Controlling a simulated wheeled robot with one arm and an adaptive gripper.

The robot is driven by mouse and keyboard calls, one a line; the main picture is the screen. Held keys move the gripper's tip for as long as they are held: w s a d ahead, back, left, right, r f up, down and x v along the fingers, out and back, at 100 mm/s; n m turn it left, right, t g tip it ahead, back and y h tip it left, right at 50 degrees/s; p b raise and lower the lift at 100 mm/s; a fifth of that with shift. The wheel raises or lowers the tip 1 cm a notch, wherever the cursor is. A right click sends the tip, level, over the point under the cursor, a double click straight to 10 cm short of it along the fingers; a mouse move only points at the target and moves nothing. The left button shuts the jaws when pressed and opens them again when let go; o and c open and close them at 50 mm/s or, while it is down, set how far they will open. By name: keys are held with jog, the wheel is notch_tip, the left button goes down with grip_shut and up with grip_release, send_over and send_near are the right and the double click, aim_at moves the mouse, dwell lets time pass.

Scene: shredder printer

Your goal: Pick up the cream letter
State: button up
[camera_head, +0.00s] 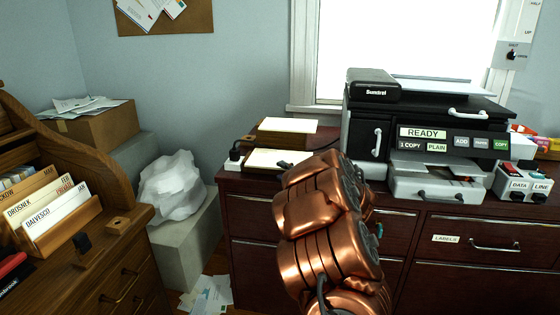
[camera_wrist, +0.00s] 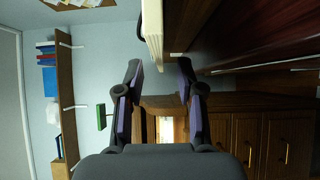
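I cannot pick out a single cream letter for certain. Two cream-topped paper stacks lie on the dark cabinet left of the printer, a back one (camera_head: 288,125) and a front one (camera_head: 278,159). In the wrist view, my gripper (camera_wrist: 159,72) is open, its two purple-padded fingers apart with nothing held between them. A cream block with layered edges (camera_wrist: 153,32) shows just beyond the fingertips, at the top centre; I cannot tell which stack it is. In the head view my copper arm stands in front of the cabinet and hides my gripper.
The printer (camera_head: 424,140) stands right of the stacks on the dark cabinet (camera_head: 258,226). A wooden desk with a letter rack (camera_head: 62,232) is at left. A white bag (camera_head: 172,186) sits on a grey box, with papers (camera_head: 208,297) on the floor.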

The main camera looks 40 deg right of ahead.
aim_at(276, 166)
jog(key=w, duration=0.4)
jog(key=shift+w+d, duration=0.2)
grip_shut()
